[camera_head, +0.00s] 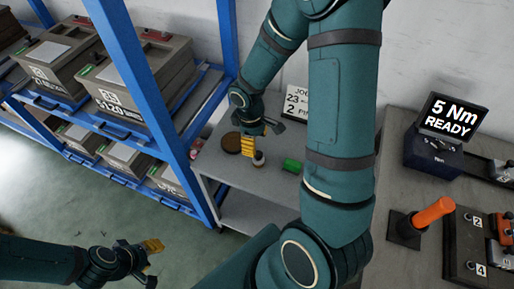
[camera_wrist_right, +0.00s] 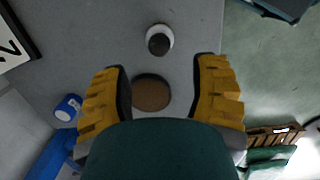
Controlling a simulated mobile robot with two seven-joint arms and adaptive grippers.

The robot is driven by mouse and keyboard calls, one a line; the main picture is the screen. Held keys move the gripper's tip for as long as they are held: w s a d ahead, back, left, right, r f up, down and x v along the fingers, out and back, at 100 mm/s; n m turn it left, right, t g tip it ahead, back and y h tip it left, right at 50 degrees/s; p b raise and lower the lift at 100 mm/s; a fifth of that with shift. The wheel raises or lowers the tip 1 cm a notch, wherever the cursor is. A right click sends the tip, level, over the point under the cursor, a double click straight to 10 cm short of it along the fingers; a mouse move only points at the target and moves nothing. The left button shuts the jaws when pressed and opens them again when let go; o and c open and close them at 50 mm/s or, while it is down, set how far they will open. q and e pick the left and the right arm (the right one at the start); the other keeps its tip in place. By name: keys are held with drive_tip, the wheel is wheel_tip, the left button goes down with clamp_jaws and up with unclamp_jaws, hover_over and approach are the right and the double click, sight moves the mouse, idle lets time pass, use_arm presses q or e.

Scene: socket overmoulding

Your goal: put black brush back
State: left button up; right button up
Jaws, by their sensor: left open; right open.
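A small round item with a dark top and a pale rim (camera_wrist_right: 160,39), which may be the black brush, stands on the grey bench; it also shows in the head view (camera_head: 259,158). A brown disc (camera_wrist_right: 151,93) with a dark rim lies beside it, also visible in the head view (camera_head: 231,143). My right gripper (camera_wrist_right: 160,85) is open and empty above the bench, with the disc between its fingers in the picture and the dark-topped item beyond the fingertips. My left gripper (camera_head: 152,261) is open and empty over the floor, far from both.
A green cylinder (camera_head: 291,165) lies on the bench, and a sign (camera_head: 297,103) stands behind. A blue cylinder (camera_wrist_right: 68,107) is near the wall. A blue-framed rack (camera_head: 150,100) holds grey boxes. At right are a display (camera_head: 452,115) and an orange handle (camera_head: 433,212).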

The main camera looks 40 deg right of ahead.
drive_tip(key=shift+w+r, duration=0.1)
drive_tip(key=shift+r, duration=1.05)
drive_tip(key=a+f+y, duration=0.1)
drive_tip(key=a+f, duration=0.1)
drive_tip(key=a, duration=0.1)
drive_tip(key=a+f+m+y, duration=0.1)
drive_tip(key=a+f, duration=0.1)
drive_tip(key=a, duration=0.2)
drive_tip(key=a+f+y, duration=0.1)
drive_tip(key=a+f, duration=0.1)
drive_tip(key=a, duration=0.2)
drive_tip(key=shift+s+f+m+t, duration=0.3)
drive_tip(key=shift+f+m+t, duration=0.05)
drive_tip(key=shift+m+t, duration=0.05)
drive_tip(key=s+a+f+m+t, duration=0.1)
drive_tip(key=s+a+f+m, duration=0.1)
drive_tip(key=a, duration=0.3)
drive_tip(key=s+a+f+m+y, duration=0.1)
drive_tip(key=s+a+f+m, duration=0.1)
drive_tip(key=a+f+m, duration=0.1)
drive_tip(key=a+f, duration=0.1)
drive_tip(key=a, duration=0.1)
drive_tip(key=shift+a+f+t, duration=0.15)
drive_tip(key=shift+a+t, duration=0.2)
drive_tip(key=shift+t, duration=0.05)
